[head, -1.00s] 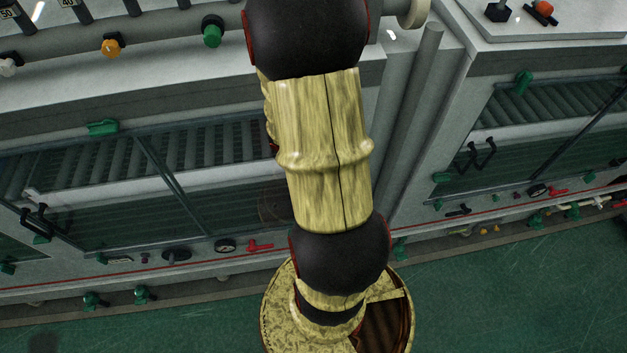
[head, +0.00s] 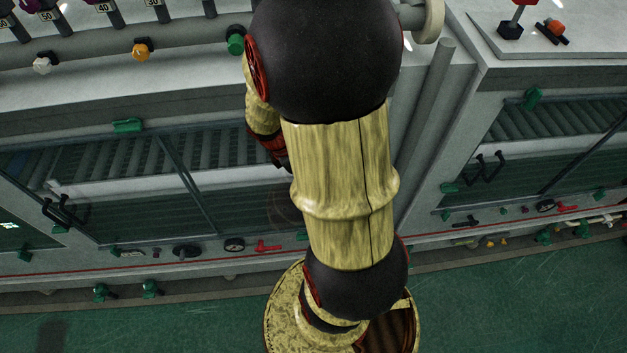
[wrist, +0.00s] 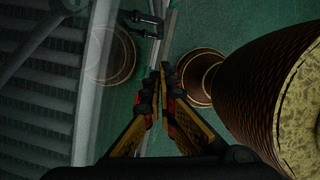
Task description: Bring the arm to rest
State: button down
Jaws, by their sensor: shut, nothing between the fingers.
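My gripper (wrist: 160,88) shows in the wrist view, its two yellow, black and red fingers together at the tips with nothing between them. It points down past the front of the machine toward the green floor. In the head view my arm rises through the middle of the picture and is bent. The gripper's fingers are hidden or too unclear to tell there. My own base and column stand close to the right of the fingers in the wrist view.
A long grey machine (head: 60,262) with glass doors and rollers (head: 110,165) runs behind my arm; another machine section (head: 560,85) stands at the right. Black door handles (head: 62,211), coloured knobs (head: 142,50) and a red valve lever (head: 268,246) stick out. Green floor (head: 500,310) is open in front.

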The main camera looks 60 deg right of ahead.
jog(key=shift+r, duration=0.3)
jog(key=shift+a, duration=0.1)
